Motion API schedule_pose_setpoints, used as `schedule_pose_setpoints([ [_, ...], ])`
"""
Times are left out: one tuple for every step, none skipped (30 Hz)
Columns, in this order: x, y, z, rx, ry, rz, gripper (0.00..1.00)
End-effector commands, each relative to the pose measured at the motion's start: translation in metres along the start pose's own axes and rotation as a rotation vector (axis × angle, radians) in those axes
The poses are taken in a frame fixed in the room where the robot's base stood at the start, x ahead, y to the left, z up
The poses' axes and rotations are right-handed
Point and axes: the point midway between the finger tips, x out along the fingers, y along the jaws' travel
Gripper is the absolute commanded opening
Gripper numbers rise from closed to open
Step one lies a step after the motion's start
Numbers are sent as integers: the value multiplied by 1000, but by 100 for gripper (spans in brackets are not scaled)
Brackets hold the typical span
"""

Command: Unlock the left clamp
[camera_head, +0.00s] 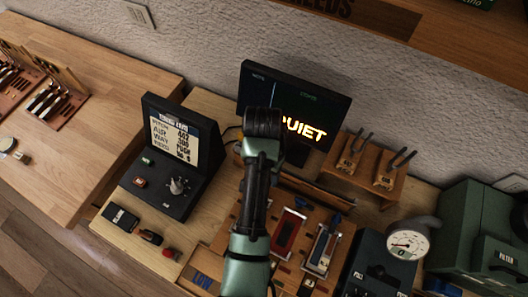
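No part is clearly marked as the left clamp. Two candidate pairs show. On a small wooden stand (363,181) at the right of the screen are a left wooden fixture with dark prongs (350,157) and a similar right one (388,176). On the bench in front, a red-topped piece (287,232) lies left of a pale and blue piece (322,247). I cannot tell whether any is locked. My green and black arm rises through the middle of the view and covers part of the bench. I cannot make out my gripper's fingers.
A dark monitor (335,104) reading "QUIET" stands behind my arm. A black console with a lit display (174,137) stands left, a round gauge (408,240) right, green cases (470,240) far right. A wooden table (100,80) with tool racks is at far left.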

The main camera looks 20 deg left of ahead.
Motion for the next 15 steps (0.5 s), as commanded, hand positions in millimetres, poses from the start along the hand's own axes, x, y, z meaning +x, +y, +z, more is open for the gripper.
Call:
schedule_pose_setpoints([
  [10,1,2,0,-6,2,59],
  [16,1,2,0,-5,2,59],
  [24,0,1,0,-4,2,59],
  [29,0,1,0,-4,2,59],
  [34,0,1,0,-3,1,59],
  [41,0,1,0,-2,1,59],
  [45,0,1,0,-3,1,59],
  [48,0,0,0,-1,0,59],
  [53,0,0,0,-2,1,59],
  [55,0,0,0,0,0,59],
  [58,0,0,0,0,0,59],
  [60,0,0,0,-1,0,59],
  [62,0,0,0,0,0,59],
  [63,0,0,0,1,0,59],
  [64,0,0,0,2,-1,59],
])
